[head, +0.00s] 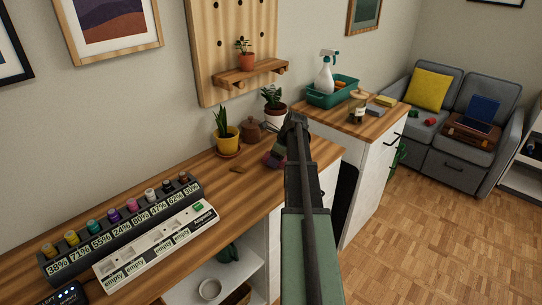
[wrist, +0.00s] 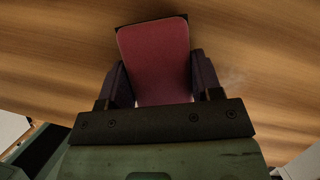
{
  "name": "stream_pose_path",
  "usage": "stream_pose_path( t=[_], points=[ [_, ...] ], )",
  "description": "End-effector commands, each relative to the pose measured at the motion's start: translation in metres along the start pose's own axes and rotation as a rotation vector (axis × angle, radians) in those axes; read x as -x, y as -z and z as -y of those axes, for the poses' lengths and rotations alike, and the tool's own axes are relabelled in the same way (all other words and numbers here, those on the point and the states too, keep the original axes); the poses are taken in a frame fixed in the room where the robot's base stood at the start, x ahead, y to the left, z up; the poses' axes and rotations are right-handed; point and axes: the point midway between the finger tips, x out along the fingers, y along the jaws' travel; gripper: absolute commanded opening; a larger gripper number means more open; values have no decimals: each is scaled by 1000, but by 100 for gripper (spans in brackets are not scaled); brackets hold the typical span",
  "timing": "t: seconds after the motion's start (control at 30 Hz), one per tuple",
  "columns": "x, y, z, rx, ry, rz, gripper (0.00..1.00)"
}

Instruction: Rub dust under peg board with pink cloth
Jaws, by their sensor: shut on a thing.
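The pink cloth (wrist: 154,55), a dark pink folded pad, sits between the two fingers of my gripper (wrist: 160,78) in the wrist view. My gripper is shut on it, low over the wooden desk top. In the head view a small pink part of the cloth (head: 269,159) shows beside my gripper (head: 279,150), most of it hidden by the arm. The peg board (head: 207,48) stands on the wall above this part of the desk. A faint pale smear, possibly dust (wrist: 236,77), lies on the wood just right of the gripper in the wrist view. I cannot tell whether the cloth touches the desk.
A yellow plant pot (head: 227,139), a brown lidded pot (head: 250,132) and a white plant pot (head: 275,115) stand close behind my gripper. Bare desk (head: 215,180) lies between.

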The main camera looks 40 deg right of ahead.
Motion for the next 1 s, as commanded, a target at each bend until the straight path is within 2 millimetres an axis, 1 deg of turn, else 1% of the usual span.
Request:
stream_pose_path(
  t=[0.03,0.1,0.37,0.63,0.87,1.0],
  points=[
    [3,7,-4,-2,0,-2,40],
    [6,12,-6,-1,0,-2,40],
    [8,16,-7,0,1,1,40],
    [15,41,-18,0,2,1,40],
    [17,47,-20,0,0,-2,40],
    [22,58,-26,-1,1,-4,40]
  ],
)
